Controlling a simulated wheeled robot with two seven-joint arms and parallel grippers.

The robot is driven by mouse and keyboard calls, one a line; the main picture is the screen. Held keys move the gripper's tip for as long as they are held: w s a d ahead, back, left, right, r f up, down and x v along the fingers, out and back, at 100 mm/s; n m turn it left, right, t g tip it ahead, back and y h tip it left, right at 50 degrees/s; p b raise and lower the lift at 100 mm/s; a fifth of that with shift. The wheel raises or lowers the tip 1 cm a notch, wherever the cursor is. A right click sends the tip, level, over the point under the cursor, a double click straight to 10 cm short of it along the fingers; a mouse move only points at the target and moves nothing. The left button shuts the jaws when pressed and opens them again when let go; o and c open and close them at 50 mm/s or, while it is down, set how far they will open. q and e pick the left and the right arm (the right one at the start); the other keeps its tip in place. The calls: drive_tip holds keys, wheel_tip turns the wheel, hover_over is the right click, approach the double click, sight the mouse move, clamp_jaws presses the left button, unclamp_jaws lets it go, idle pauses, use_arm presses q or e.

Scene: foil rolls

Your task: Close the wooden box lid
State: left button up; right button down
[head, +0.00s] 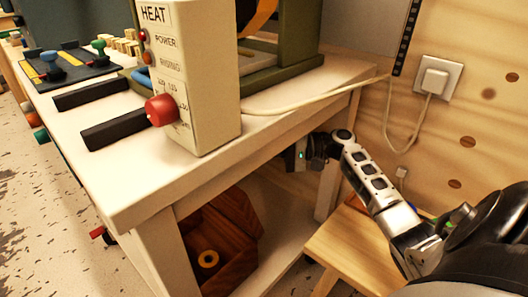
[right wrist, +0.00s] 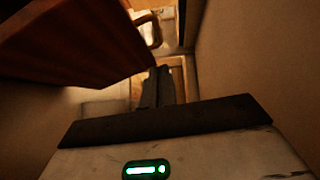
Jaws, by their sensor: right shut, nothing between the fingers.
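The dark reddish wooden box (head: 220,250) is on the shelf under the white table in the head view. My right gripper (head: 291,159) reaches under the tabletop from the right, above and right of the box. In the right wrist view its fingers (right wrist: 158,86) are shut and empty. A dark wooden panel (right wrist: 75,40), probably the lid, is left of them; contact cannot be told. My left gripper is out of view.
The white table (head: 130,190) overhangs the box, and its legs bound the space. A heat sealer (head: 190,75) with a red knob stands on top. A wooden stool (head: 355,250) is at the right by the wall, with a cable and socket (head: 437,77) above.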

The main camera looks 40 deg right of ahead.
drive_tip(key=w+a, duration=0.1)
drive_tip(key=a, duration=0.1)
drive_tip(key=w+a, duration=0.1)
drive_tip(key=a, duration=0.2)
drive_tip(key=w+a+b, duration=0.1)
drive_tip(key=a, duration=0.2)
drive_tip(key=shift+f, duration=0.35)
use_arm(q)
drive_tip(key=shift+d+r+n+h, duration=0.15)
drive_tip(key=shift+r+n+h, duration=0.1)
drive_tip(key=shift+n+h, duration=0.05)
use_arm(e)
drive_tip(key=shift+a, duration=0.35)
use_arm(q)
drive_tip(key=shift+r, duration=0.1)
use_arm(e)
drive_tip(key=shift+a, duration=0.1)
